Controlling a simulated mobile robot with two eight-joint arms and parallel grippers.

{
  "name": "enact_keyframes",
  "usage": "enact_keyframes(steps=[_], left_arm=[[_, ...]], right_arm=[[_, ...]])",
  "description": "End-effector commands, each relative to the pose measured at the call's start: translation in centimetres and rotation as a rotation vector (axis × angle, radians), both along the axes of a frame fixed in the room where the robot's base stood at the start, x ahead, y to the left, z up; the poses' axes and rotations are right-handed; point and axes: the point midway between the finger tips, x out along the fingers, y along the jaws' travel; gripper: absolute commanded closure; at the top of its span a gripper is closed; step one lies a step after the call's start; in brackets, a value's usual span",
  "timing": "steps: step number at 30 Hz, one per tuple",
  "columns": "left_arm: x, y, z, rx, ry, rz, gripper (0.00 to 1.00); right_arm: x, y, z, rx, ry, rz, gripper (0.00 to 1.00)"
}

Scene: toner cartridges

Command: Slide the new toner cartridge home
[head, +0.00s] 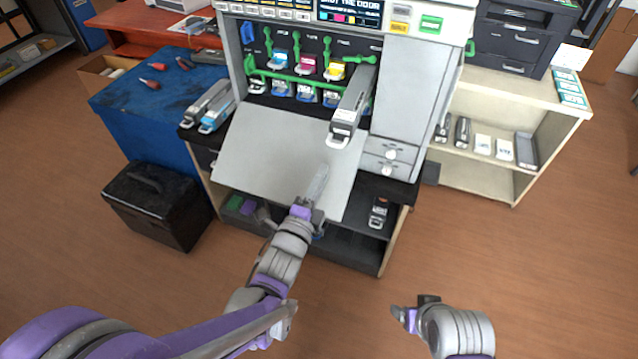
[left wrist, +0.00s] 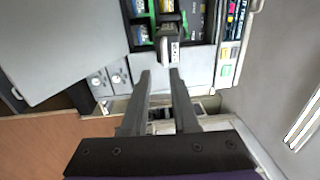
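A long grey toner cartridge (head: 352,98) sticks out of the rightmost slot of the printer (head: 412,90), with its pale labelled end toward me, over the lowered front door (head: 270,160). My left gripper (head: 319,182) is in front of the door, below and apart from that end. In the left wrist view the gripper (left wrist: 159,75) is open and empty, and the cartridge's end (left wrist: 170,50) shows just beyond the fingertips. How deep the cartridge sits in the slot is hidden. My right gripper (head: 410,312) is low at the right, away from the printer; its fingers are unclear.
Cyan, magenta and yellow cartridge ends (head: 306,65) sit in the other slots, near green levers (head: 285,80). Spare cartridges (head: 208,108) lie left of the door. A black case (head: 155,205) stands on the floor. Shelves (head: 530,100) hold boxes at the right.

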Motion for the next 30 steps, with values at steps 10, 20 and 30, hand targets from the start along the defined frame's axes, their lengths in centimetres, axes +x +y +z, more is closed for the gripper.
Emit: enact_keyframes(steps=[10, 20, 30], left_arm=[[3.9, -1.2, 0.8, -0.001, 0.000, 0.000, 0.72], [8.0, -2.5, 1.3, -0.001, 0.003, 0.001, 0.72], [9.3, -2.9, 1.5, -0.001, 0.003, 0.002, 0.72]], right_arm=[[0.1, 0.0, 0.9, 0.000, -0.003, 0.000, 0.25], [0.2, 0.0, 1.5, 0.000, -0.005, 0.000, 0.25], [0.3, 0.0, 1.6, 0.000, -0.006, 0.000, 0.25]])
